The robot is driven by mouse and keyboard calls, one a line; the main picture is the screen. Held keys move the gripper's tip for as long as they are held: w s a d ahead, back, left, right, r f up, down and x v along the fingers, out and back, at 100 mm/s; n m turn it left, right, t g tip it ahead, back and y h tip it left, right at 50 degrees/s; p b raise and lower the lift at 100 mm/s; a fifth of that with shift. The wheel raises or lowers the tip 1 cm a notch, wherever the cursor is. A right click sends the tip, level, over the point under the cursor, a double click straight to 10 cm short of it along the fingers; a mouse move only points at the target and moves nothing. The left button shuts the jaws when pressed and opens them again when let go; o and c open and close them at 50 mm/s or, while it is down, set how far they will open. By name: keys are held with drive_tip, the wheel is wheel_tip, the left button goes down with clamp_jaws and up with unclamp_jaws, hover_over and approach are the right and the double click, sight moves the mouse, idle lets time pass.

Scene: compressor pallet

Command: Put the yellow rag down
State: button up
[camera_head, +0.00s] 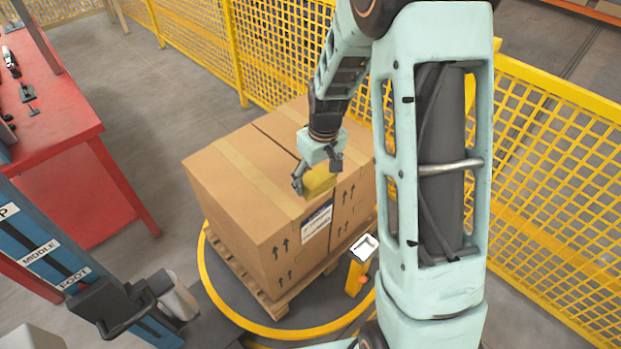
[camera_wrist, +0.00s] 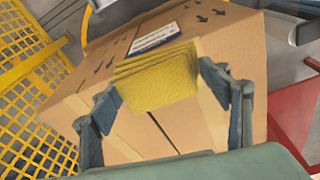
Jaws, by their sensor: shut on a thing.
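The yellow rag (camera_head: 320,181) is a folded, layered cloth. In the head view it shows at the end of my gripper (camera_head: 318,182), by the top edge of a large cardboard box (camera_head: 237,207). In the wrist view the rag (camera_wrist: 157,78) lies between the two fingers of my gripper (camera_wrist: 160,95), which is shut on it. The box top lies beneath the rag in that view. I cannot tell whether the rag touches the box.
The box stands on a wooden pallet (camera_head: 272,304) inside a yellow ring (camera_head: 207,272). A yellow post (camera_head: 355,275) stands close to its front right. Yellow mesh fencing (camera_head: 550,150) runs behind and to the right. A red workbench (camera_head: 75,110) holds tools at left.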

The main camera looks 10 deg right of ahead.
sight(309, 174)
drive_tip(key=shift+w+a+r+n+b, duration=0.55)
drive_tip(key=shift+w+r+n, duration=0.2)
drive_tip(key=shift+r, duration=0.25)
drive_tip(key=shift+a+r+y, duration=0.15)
drive_tip(key=shift+r+y, duration=0.15)
drive_tip(key=shift+r, duration=0.1)
drive_tip(key=shift+w, duration=0.1)
drive_tip(key=w+d+f, duration=0.1)
drive_tip(key=w+f, duration=0.1)
drive_tip(key=w, duration=0.2)
drive_tip(key=w+d+f+p, duration=0.1)
drive_tip(key=w+f, duration=0.2)
drive_tip(key=w, duration=0.1)
drive_tip(key=w+d+f+p, duration=0.1)
drive_tip(key=w+f, duration=0.2)
drive_tip(key=w, duration=0.1)
drive_tip(key=shift+w+f, duration=0.1)
drive_tip(key=shift+f, duration=0.15)
drive_tip(key=shift+w+f, duration=0.4)
drive_tip(key=shift+f, duration=0.05)
drive_tip(key=f, duration=0.3)
drive_tip(key=shift+w+d+f, duration=0.15)
drive_tip(key=shift+w, duration=0.1)
